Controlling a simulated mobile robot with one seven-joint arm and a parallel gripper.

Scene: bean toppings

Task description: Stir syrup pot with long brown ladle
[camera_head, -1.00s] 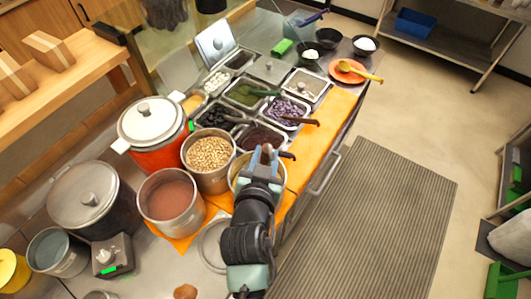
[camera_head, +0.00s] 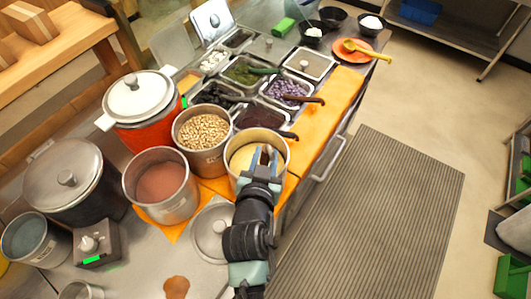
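A steel pot of reddish-brown contents (camera_head: 139,195) stands left of the middle. Another steel pot (camera_head: 284,172), with pale yellow contents, stands to its right. I cannot tell for sure which is the syrup pot. Brown handles stick out of the topping trays: one (camera_head: 306,100) from the purple tray, another (camera_head: 281,133) from the dark red tray. A brown rounded piece (camera_head: 176,288) shows at the bottom edge; I cannot tell if it belongs to a ladle.
A pot of beans (camera_head: 202,133), an orange cooker (camera_head: 143,103) and a lidded dark pot (camera_head: 68,184) crowd the left. A loose lid (camera_head: 212,232) lies beside my arm. The floor mat (camera_head: 375,225) to the right is clear.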

